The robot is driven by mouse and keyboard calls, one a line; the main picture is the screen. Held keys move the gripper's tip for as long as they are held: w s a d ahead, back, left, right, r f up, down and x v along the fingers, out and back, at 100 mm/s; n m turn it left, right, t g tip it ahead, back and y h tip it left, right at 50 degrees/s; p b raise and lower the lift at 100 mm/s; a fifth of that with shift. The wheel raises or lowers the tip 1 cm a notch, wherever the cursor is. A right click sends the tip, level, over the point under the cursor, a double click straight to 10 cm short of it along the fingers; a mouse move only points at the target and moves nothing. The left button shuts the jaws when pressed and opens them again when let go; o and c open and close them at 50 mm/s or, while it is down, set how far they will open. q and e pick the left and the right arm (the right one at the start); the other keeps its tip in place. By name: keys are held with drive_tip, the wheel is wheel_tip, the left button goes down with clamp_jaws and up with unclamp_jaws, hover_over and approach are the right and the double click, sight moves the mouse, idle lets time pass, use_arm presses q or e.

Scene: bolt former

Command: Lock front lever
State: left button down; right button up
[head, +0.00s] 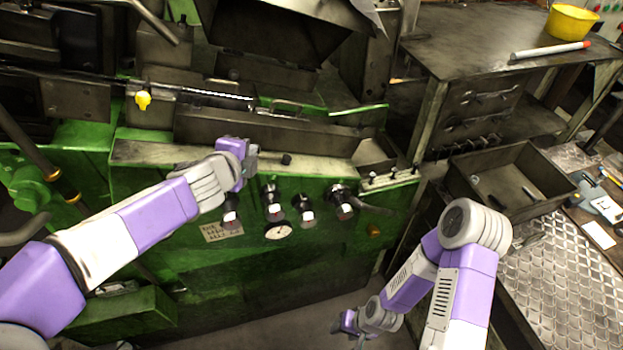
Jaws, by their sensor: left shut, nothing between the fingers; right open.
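The green bolt former (140,190) fills the left and middle of the head view. A short dark knob (287,159) shows on its front ledge, just right of my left gripper (254,158). I cannot tell for sure whether this knob belongs to the front lever. My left gripper is shut and empty at the ledge, above the row of black dials; my own wrist partly hides the spot. I cannot tell if it touches the machine. My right gripper (347,326) is open and empty, low in front of the machine and well away from the ledge.
Several black dials (271,203) and a round gauge (278,231) sit on the front panel. A dark metal tray (511,178) and a tread-plate surface (560,280) are at the right. A table (470,50) behind holds a yellow bowl (571,22).

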use_arm(q)
drive_tip(key=shift+w+a, duration=0.1)
drive_tip(key=shift+w, duration=0.1)
drive_tip(key=shift+s+r, duration=0.1)
idle(0.6)
drive_tip(key=shift+s+d+r, duration=0.25)
drive_tip(key=shift+s, duration=0.05)
drive_tip(key=w+a+r+p+v, duration=0.1)
drive_tip(key=p+v, duration=0.5)
drive_tip(key=v, duration=0.6)
drive_tip(key=shift+s+a, duration=0.15)
drive_tip(key=shift+a, duration=0.25)
